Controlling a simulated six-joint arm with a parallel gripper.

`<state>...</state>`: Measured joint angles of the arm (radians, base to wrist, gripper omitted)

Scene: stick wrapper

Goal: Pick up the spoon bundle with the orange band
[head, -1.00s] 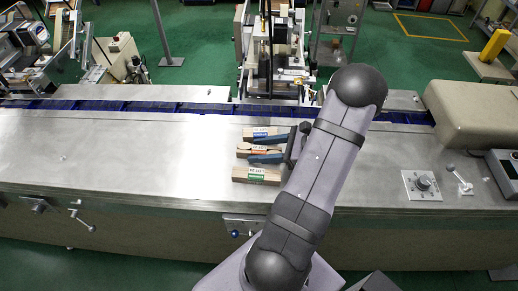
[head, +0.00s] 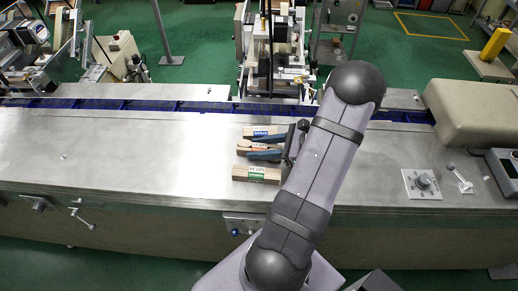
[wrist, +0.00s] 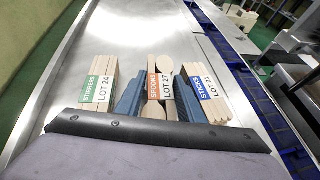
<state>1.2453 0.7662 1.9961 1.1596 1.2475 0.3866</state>
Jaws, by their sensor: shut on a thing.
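The spoon bundle with the orange band (wrist: 153,86) is pale wood with rounded ends and a "SPOONS" label. It lies between the two blue fingers of my gripper (wrist: 158,100), which is shut on it. In the head view the bundle (head: 243,150) is the middle one of three, and my gripper (head: 266,147) reaches it from the right. The fingers hide part of it there. I cannot tell whether it is clear of the steel surface.
A green-banded stirrer bundle (wrist: 101,88) lies left of the spoons in the wrist view, and a blue-banded stick bundle (wrist: 208,90) lies close to the right finger. The steel table (head: 110,150) is bare to the left. A blue conveyor (head: 150,106) runs behind.

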